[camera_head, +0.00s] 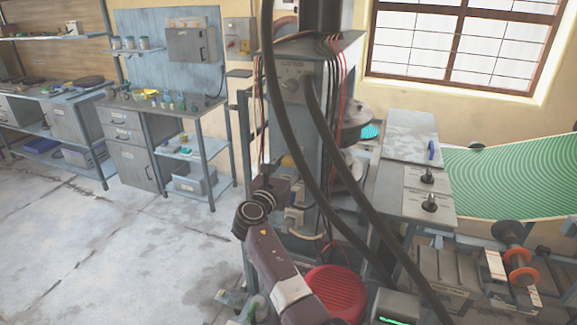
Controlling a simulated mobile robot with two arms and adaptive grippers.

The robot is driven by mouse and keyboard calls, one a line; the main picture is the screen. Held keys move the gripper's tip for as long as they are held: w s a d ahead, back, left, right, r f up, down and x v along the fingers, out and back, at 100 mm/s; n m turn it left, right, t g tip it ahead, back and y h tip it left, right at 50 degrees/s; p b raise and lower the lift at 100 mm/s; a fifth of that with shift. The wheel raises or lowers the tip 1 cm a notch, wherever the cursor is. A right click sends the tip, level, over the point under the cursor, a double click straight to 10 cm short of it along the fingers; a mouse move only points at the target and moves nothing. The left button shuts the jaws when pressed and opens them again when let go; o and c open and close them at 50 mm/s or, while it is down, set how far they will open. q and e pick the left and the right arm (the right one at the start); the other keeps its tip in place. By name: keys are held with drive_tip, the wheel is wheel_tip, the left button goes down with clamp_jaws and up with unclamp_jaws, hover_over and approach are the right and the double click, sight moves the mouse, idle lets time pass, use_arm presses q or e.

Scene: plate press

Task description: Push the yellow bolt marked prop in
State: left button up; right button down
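The press (315,75) is a tall grey machine in the middle of the head view, with thick dark hoses in front of it. A small yellow patch (288,161) shows on its left side; it may be the yellow bolt, but no marking can be read and I cannot tell how far in it sits. One arm, which I take as my right, rises from the bottom centre. Its dark gripper (284,187) is close to the press's left side, below the yellow patch. Its fingertips are too small and dark to make out. My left gripper is not in view.
A red round cover (337,292) is low in front. Workbenches (160,105) line the left wall. The concrete floor (120,250) at left is clear.

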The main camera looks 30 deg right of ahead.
drive_tip(key=c, duration=1.3)
unclamp_jaws()
drive_tip(key=shift+d+r, duration=0.15)
drive_tip(key=shift+d, duration=0.05)
drive_tip(key=shift+o, duration=1.1)
drive_tip(key=shift+w+d+f, duration=0.15)
drive_tip(key=shift+w+f, duration=0.1)
drive_tip(key=shift+f, duration=0.05)
drive_tip(key=v, duration=0.7)
drive_tip(key=shift+s, duration=0.15)
